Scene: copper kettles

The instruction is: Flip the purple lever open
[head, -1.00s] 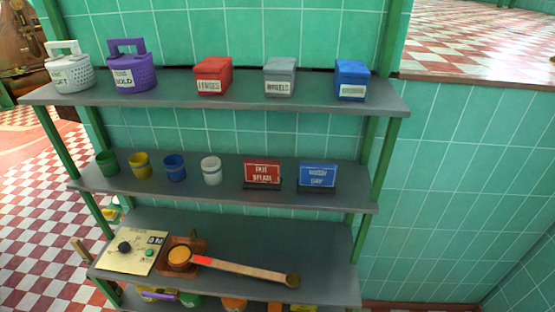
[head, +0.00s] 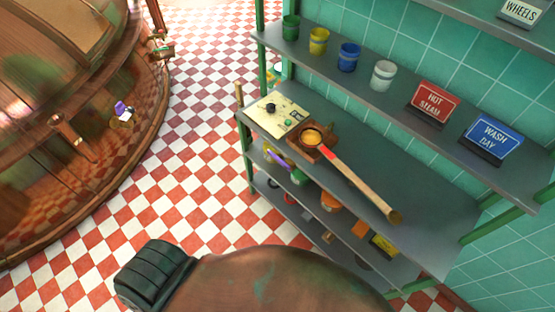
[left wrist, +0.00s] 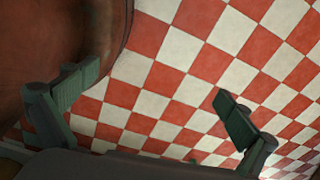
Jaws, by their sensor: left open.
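A small purple piece with a white patch (head: 122,110) shows against the large copper kettle (head: 60,150) at the left of the head view. It is too small to tell whether it is the lever. A long purple object (head: 279,160) lies among other items on a lower shelf. My left gripper (left wrist: 155,105) is open and empty in the left wrist view, above the checkered floor. A rounded brown surface fills that view's upper left, close to the left finger. No purple lever shows there. My right gripper is not in view.
A grey shelf unit (head: 440,215) with green posts stands at the right, holding several cups, a red sign (head: 433,103), a blue sign (head: 492,138) and a long-handled pan (head: 345,175). The red and white floor (head: 200,140) between kettle and shelf is clear.

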